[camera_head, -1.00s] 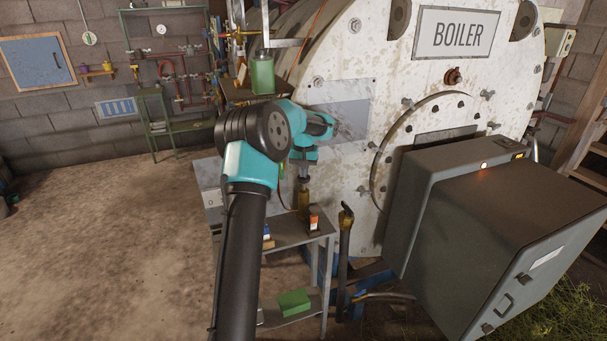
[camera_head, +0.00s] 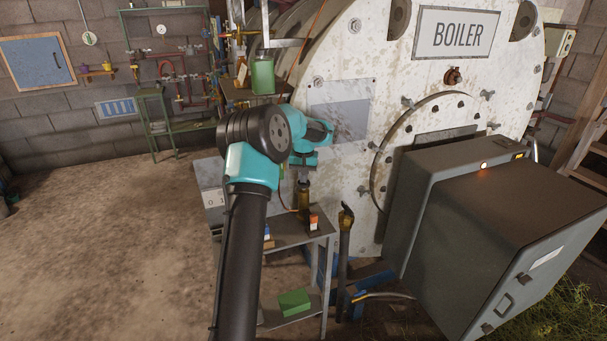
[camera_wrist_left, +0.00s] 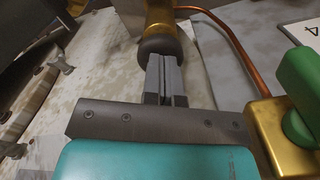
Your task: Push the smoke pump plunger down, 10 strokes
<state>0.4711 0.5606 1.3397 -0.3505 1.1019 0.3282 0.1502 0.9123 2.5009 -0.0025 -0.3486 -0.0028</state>
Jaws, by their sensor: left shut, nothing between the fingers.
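The smoke pump is a small upright brass cylinder (camera_head: 303,199) at the back of a grey shelf stand, in front of the boiler. In the left wrist view its brass body (camera_wrist_left: 160,12) ends in a dark rounded knob (camera_wrist_left: 158,45). My left gripper (camera_head: 304,180) points down just above the pump. In the left wrist view its grey fingers (camera_wrist_left: 163,66) are shut together, empty, with their tips at the knob; they seem to touch it. How far the plunger stands out is too small to tell. My right gripper is not in view.
The boiler face (camera_head: 440,90) stands close behind my arm. A grey cabinet (camera_head: 490,235) is at the right. The stand (camera_head: 290,234) holds small boxes, with a green box (camera_head: 294,302) below. A copper tube (camera_wrist_left: 232,45) runs beside the pump. Open floor lies left.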

